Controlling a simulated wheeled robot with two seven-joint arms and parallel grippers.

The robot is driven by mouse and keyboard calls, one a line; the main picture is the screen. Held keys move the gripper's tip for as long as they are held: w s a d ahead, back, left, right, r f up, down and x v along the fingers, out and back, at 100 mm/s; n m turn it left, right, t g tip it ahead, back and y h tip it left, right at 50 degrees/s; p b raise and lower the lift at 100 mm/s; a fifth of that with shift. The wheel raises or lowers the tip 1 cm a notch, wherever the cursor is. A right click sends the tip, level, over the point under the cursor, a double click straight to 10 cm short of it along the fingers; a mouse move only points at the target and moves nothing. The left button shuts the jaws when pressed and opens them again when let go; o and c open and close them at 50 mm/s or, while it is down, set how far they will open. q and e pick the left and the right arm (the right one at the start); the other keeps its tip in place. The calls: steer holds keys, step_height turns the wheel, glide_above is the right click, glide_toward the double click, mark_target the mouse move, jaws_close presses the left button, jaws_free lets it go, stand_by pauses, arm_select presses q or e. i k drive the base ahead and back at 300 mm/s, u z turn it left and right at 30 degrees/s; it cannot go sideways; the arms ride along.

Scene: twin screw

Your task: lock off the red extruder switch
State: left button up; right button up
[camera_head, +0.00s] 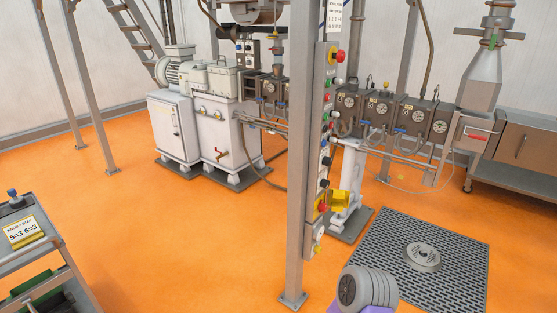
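A tall grey control panel (316,150) stands on a post in the middle. Low on it is a red switch (321,208) on a yellow plate. A yellow block-like piece (340,199) sticks out to the right beside this switch; I cannot tell whether it is attached. Higher up is a red mushroom button (338,56) on a yellow plate. No lock is clearly visible. A rounded grey part of my arm shows at the bottom, right of the post's foot. Neither gripper's fingers are in view.
The extruder barrel (408,115) runs behind the panel, with a white gearbox cabinet (230,138) to its left. The post (296,220) blocks part of the view. A dark floor mat (400,265) lies right; a cart (30,242) stands lower left. Orange floor is open between.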

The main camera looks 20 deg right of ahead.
mark_target(322, 207)
steer(key=i, duration=6.5)
steer(key=z, duration=4.85)
steer(key=i, duration=1.7)
steer(key=z, duration=0.2)
steer(key=k, duration=0.15)
steer(key=u, duration=0.25)
